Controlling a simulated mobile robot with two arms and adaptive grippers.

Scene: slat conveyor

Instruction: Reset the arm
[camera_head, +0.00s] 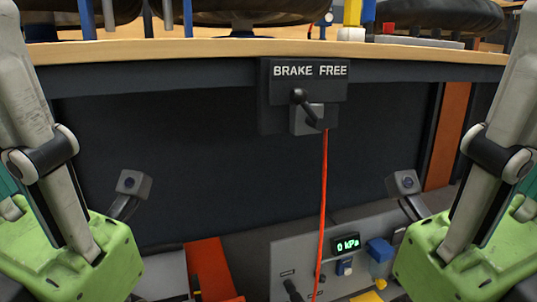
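My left arm comes in at the left edge and my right arm at the right edge, each with grey links and a scuffed green housing. They hang nearly mirror-like, apart from each other. No gripper fingers show, so I cannot see whether either gripper is open or holds anything. A small grey block on a dark stalk shows beside each green housing and seems to be mine. A dark panel marked BRAKE FREE (310,71) is on the front of the bench, with a black lever (305,105) tilted down to the right on a grey block.
A wooden bench edge (200,47) crosses the top, with several tools and dark round pads on it. A red cord (323,190) hangs from the lever.

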